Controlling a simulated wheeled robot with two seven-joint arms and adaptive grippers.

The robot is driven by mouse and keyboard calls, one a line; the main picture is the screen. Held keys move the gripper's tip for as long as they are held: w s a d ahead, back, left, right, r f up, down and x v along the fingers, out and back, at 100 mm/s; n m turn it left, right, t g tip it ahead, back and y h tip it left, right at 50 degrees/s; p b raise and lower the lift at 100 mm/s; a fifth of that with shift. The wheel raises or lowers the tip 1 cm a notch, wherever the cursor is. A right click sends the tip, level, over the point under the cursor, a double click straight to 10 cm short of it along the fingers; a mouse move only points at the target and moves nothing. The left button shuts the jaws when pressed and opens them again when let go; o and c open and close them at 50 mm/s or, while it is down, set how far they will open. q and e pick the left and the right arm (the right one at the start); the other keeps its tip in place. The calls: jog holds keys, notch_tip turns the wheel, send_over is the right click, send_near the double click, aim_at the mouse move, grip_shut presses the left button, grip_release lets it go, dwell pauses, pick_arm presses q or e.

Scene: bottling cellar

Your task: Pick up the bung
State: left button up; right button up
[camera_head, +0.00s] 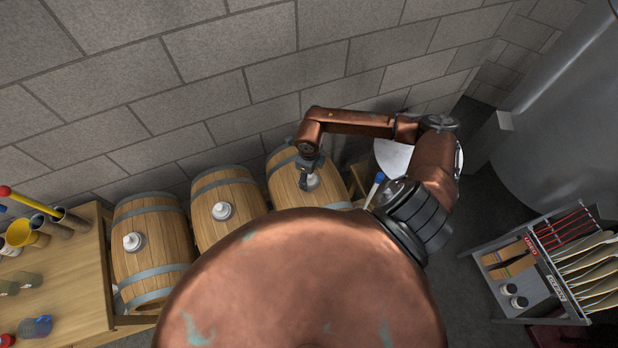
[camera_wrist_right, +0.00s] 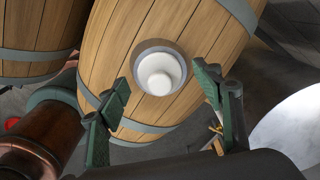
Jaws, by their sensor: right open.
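The white bung (camera_wrist_right: 157,76) sits in a round grey collar on top of the right-hand barrel (camera_wrist_right: 190,32). In the head view this bung (camera_head: 313,181) shows only in part, beside my right gripper (camera_head: 305,178). In the right wrist view my right gripper (camera_wrist_right: 165,105) is open, its two green-padded fingers apart. The bung lies between and a little beyond the fingertips, and nothing is held. Two more barrels, the middle one (camera_head: 224,190) and the left one (camera_head: 150,258), each carry a white bung on top. My left gripper does not show.
A block wall (camera_head: 200,90) runs behind the barrels. A wooden table (camera_head: 62,285) with tubes, a yellow funnel (camera_head: 22,234) and cups stands at left. A grey rack (camera_head: 520,290) with tools and a large metal tank (camera_head: 570,120) are at right. A white round top (camera_head: 393,157) is beside my right arm.

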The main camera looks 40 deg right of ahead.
jog(key=c, duration=1.2)
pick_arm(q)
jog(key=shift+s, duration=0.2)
pick_arm(e)
jog(key=shift+c, duration=0.2)
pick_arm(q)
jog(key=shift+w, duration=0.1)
pick_arm(e)
jog(key=shift+r, duration=0.15)
